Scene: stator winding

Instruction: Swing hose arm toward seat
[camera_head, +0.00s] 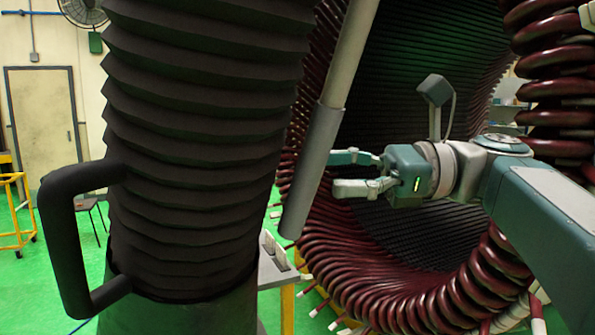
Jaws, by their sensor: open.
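A large black ribbed hose (205,130) stands upright in the near left of the view. A black loop handle (60,235) sticks out from its left side, and a dark grey collar (180,316) is at its lower end. My gripper (337,172) is right of the hose, with its two fingers apart and pointing left. Its fingertips are close in the picture to a slanted grey tube (312,165); I cannot tell whether they touch it. Nothing shows between the fingers. I cannot make out for sure which part is the seat.
The stator's dark red coils (380,300) curve behind and below my gripper, with more coils (555,75) at upper right. A grey-topped stand (275,272) is low behind the hose. A yellow cart (15,215), a dark chair (95,208) and a door (45,125) are at far left.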

